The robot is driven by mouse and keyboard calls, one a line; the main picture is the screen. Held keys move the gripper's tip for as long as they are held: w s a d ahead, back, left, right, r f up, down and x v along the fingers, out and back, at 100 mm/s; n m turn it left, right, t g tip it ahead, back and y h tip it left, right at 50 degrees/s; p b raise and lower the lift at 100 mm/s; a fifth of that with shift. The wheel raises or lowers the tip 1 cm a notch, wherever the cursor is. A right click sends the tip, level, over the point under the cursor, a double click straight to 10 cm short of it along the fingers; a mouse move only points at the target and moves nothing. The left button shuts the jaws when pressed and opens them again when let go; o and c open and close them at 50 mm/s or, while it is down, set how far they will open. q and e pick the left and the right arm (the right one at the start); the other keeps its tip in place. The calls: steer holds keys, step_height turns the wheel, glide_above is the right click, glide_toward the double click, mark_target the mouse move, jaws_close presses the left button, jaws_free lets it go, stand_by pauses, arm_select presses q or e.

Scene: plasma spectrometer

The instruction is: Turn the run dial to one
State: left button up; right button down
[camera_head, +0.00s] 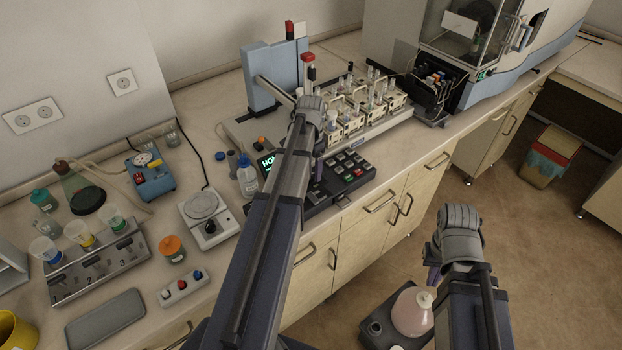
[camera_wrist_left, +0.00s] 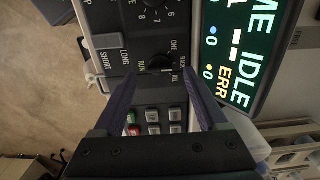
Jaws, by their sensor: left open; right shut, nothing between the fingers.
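The run dial (camera_wrist_left: 160,63) is a small dark round knob on the black control panel, seen in the left wrist view. The word RUN stands beside it, and ONE, RACK and ALL stand around its other side. I cannot tell which mark it points to. My left gripper (camera_wrist_left: 166,95) is open, its two purple fingers apart on either side of the dial, with no visible contact. In the head view my left arm hides the dial, and my left gripper (camera_head: 318,170) is over the keypad unit (camera_head: 345,172). My right gripper (camera_head: 432,274) is shut and empty, over the floor.
The lit display (camera_wrist_left: 240,45) reads IDLE and ERR beside the dial. Keypad buttons (camera_wrist_left: 154,122) and a LONG/SHORT switch are close by. A sampler rack with vials (camera_head: 365,105) stands behind the unit. A wash bottle (camera_head: 247,178) stands just left of my arm.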

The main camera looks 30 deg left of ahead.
arm_select(q)
step_height(320, 180, down, 2)
steer(key=shift+f+b, duration=0.1)
steer(key=shift+b, duration=0.5)
jaws_close()
